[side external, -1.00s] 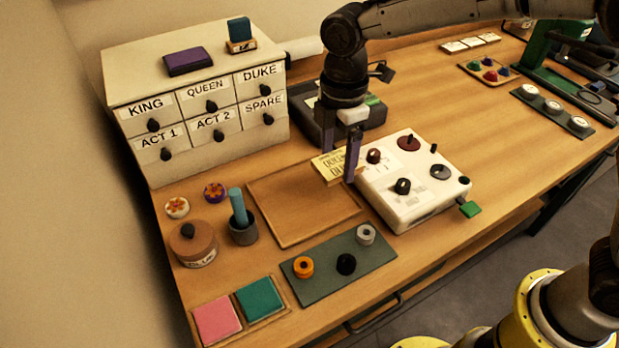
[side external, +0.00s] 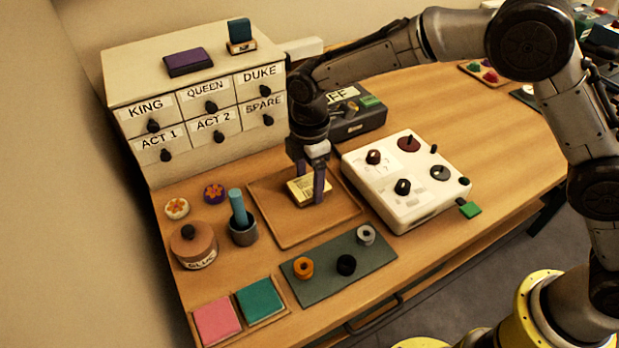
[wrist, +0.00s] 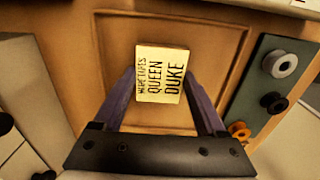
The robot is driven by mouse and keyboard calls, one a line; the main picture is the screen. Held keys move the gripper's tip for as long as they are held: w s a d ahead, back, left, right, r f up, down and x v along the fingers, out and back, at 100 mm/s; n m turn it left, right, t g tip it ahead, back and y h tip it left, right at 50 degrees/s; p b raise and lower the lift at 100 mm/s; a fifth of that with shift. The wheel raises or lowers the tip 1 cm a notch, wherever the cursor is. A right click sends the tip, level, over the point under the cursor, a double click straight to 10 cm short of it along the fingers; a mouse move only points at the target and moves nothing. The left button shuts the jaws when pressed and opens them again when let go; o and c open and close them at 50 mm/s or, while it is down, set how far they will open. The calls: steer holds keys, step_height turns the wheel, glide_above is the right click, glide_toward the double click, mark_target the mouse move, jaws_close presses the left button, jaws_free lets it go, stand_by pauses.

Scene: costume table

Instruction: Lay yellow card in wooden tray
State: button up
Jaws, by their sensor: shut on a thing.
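The yellow card (side external: 303,190) is a small block with dark print; in the wrist view the card (wrist: 162,74) reads "QUEEN" and "DUKE" on its lower lines. My gripper (side external: 312,194) is shut on it, with one purple finger on each side. The wooden tray (side external: 284,239) is a shallow rimmed board in the middle of the table; it also shows in the wrist view (wrist: 110,50). The card is over the tray's floor, towards its back. I cannot tell whether the card touches the floor.
A white box with knobs (side external: 392,212) stands right of the tray. A green mat (side external: 325,286) with several spools lies in front. A grey cup (side external: 243,232) and brown jar (side external: 193,245) stand left. Labelled drawers (side external: 198,115) stand behind.

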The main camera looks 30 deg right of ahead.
mark_target(310, 185)
steer(key=shift+f, duration=0.1)
steer(key=o, duration=1.3)
step_height(310, 185, up, 12)
steer(key=shift+d+r, duration=0.1)
steer(key=shift+r, duration=0.1)
